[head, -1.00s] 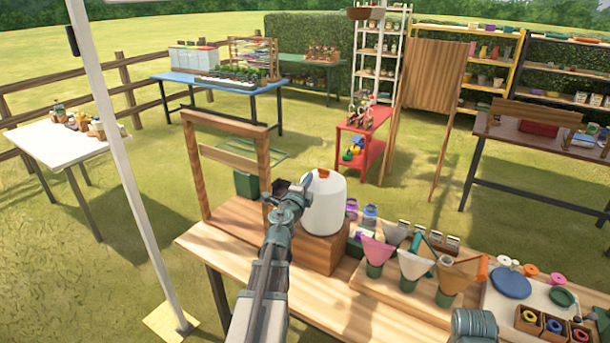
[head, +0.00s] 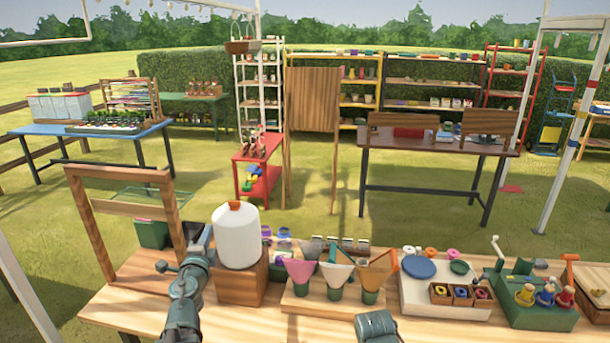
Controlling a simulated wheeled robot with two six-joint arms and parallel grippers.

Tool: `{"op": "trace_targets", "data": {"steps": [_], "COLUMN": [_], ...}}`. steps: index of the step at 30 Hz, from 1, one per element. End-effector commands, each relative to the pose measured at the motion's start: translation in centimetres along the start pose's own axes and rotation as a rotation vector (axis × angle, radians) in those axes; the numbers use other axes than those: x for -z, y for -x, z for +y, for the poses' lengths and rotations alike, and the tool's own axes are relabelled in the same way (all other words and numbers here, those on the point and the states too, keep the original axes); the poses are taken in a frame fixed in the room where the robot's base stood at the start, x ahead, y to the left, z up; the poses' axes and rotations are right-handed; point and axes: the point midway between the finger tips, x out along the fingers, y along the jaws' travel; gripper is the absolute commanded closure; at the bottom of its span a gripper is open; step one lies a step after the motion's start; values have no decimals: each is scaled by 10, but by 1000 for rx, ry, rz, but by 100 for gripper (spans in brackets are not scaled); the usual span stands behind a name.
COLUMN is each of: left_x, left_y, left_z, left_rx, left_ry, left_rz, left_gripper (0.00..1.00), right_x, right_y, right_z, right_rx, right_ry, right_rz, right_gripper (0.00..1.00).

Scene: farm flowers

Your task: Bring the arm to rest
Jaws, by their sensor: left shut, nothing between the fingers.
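My left arm comes up from the bottom of the head view. My left gripper (head: 198,240) is at its far end, just left of the white jug (head: 237,236) with the orange cap. The gripper is shut and holds nothing that I can see; its fingertips are small and partly lost against the dark green thing behind them. The jug stands on a wooden block (head: 241,284) on the workbench (head: 255,325). Of my right arm only a grey-green rounded part shows at the bottom edge; my right gripper is out of view.
A wooden frame (head: 97,237) stands left of my left arm. Right of the jug are several funnels (head: 337,275) on a wooden stand, a white board (head: 416,297) with lids and rings, and a green box (head: 545,316) with small figures. Grass lies open behind the bench.

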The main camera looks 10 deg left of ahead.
Motion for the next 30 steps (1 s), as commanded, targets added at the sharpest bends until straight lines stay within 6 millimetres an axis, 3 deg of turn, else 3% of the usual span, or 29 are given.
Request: {"op": "trace_targets", "data": {"steps": [4,7,11,13,17,21,27,30], "left_x": [12,28,60,84,138,196,253,268], "left_y": [-2,1,18,36,86,154,246,276], "left_z": [0,13,54,84,141,186,215,219], "left_rx": [3,-32,-169,-283,-547,-842,-1185,-1293], "left_ry": [113,276,503,605,735,779,732,697], "left_rz": [-71,-179,-339,-424,-565,-679,-780,-807], "left_gripper": [100,100,100,100,100,100,100,100], "right_x": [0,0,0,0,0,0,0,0], "right_y": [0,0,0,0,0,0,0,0], "right_z": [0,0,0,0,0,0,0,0], "right_rx": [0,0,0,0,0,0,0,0], "right_ry": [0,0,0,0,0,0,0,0], "right_rz": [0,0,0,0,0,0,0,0], "right_gripper": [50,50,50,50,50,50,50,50]}}
